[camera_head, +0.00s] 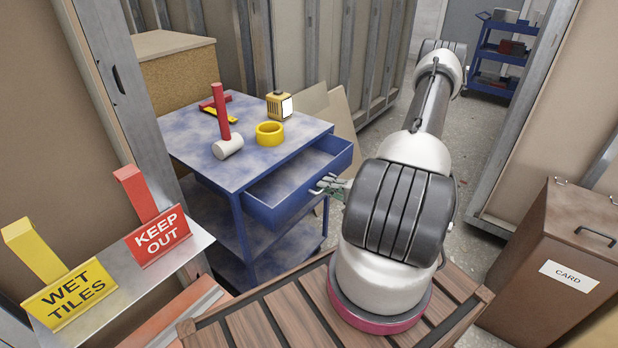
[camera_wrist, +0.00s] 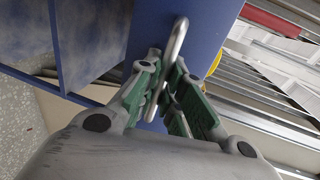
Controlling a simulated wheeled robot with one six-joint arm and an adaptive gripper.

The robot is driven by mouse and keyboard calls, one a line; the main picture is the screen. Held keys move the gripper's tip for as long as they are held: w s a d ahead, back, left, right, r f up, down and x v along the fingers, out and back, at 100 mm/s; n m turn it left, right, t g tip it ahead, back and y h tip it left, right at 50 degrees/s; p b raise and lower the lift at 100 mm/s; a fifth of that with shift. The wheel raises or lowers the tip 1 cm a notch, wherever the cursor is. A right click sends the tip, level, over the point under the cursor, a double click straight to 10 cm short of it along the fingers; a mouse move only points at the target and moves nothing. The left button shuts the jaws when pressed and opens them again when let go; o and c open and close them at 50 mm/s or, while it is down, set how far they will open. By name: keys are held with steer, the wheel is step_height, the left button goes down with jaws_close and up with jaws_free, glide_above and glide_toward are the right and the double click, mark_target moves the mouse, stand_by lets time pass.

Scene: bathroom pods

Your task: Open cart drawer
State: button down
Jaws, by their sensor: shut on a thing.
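The blue cart (camera_head: 236,166) stands left of centre in the head view. Its drawer (camera_head: 296,184) is pulled partly out toward the right, and its inside looks empty where I can see it. My gripper (camera_head: 328,187) is at the drawer's front. In the wrist view my gripper (camera_wrist: 160,98) has its green-padded fingers on both sides of the metal bar handle (camera_wrist: 178,44), shut on it. The blue drawer front (camera_wrist: 150,25) is just behind the handle. Part of the gripper is hidden by my arm in the head view.
On the cart top lie a mallet (camera_head: 228,148), yellow tape (camera_head: 270,132) and a yellow device (camera_head: 279,105). A slatted wooden surface (camera_head: 255,325) is in front. A brown card bin (camera_head: 556,250) stands right. Sign shelf (camera_head: 105,290) is at left.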

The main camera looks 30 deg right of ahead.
steer(key=f+v, duration=0.3)
steer(key=v, duration=1.2)
steer(key=shift+s, duration=0.5)
steer(key=shift+d, duration=0.15)
steer(key=c, duration=1.8)
jaws_free()
steer(key=v, duration=1.2)
steer(key=shift+w, duration=0.1)
